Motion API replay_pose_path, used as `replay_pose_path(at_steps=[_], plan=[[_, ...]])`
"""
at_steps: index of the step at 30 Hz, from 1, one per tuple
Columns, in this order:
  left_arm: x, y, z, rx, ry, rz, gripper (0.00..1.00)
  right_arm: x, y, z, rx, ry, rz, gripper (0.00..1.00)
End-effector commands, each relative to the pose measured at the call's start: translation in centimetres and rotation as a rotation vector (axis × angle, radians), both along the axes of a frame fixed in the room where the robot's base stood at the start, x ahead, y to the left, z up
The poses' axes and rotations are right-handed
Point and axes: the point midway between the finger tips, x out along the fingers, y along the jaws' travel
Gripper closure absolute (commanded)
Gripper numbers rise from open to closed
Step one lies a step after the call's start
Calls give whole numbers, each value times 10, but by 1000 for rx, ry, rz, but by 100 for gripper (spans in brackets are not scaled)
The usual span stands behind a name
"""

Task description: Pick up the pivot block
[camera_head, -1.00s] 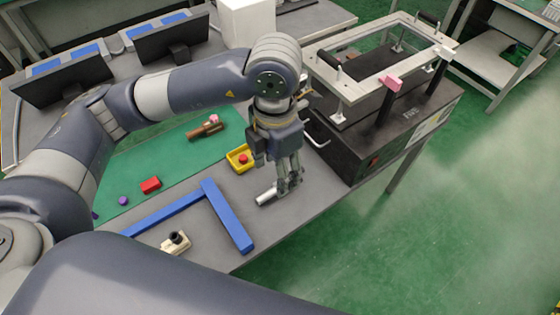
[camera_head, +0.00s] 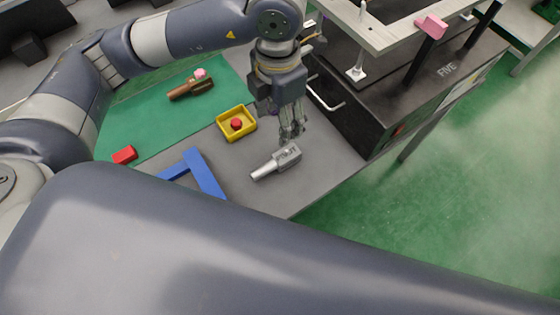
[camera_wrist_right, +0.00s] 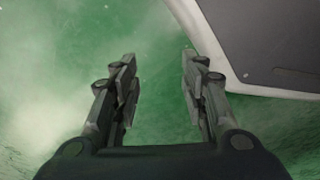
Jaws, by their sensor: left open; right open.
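A silver piece (camera_head: 277,162) lies on the grey table, with a block-like end bearing small dark lettering that I cannot read for certain and a round bar pointing lower left. It looks most like the pivot block. My left gripper (camera_head: 292,134) points down just behind its block end, fingers apart. The fingertips look close to the piece; I cannot tell whether they touch it. My right gripper (camera_wrist_right: 160,88) is open and empty over green floor in the right wrist view.
A yellow tray (camera_head: 222,122) holds a red button-like part (camera_head: 236,124). A blue angled bar (camera_head: 204,174), a red block (camera_head: 124,155) and a brown piece (camera_head: 190,88) lie nearby. A black fixture (camera_head: 345,113) stands right of the left gripper. My large arm link covers the foreground.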

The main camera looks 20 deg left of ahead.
Motion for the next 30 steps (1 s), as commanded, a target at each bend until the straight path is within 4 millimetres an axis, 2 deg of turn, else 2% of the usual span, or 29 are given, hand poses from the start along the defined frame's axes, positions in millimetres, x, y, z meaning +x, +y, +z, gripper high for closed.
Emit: replay_pose_path(at_steps=[1, 6, 9, 16, 24, 30], plan=[[0, 0, -29, 1, 1, 0, 43, 10, 1, -20, 1, -10, -1, 60], [0, 0, -71, 0, 0, 0, 43, 35, 6, -32, 3, -27, -6, 60], [0, 0, -84, 0, 0, 0, 43, 45, 7, -32, 5, -33, -8, 60], [0, 0, -102, 0, 3, 1, 43, 55, 9, -26, 5, -39, -9, 60], [0, 0, -141, 0, 4, 1, 43, 65, 10, -12, 6, -48, -11, 60], [2, 0, -155, 1, 3, 2, 43, 68, 11, -7, 6, -51, -12, 60]])
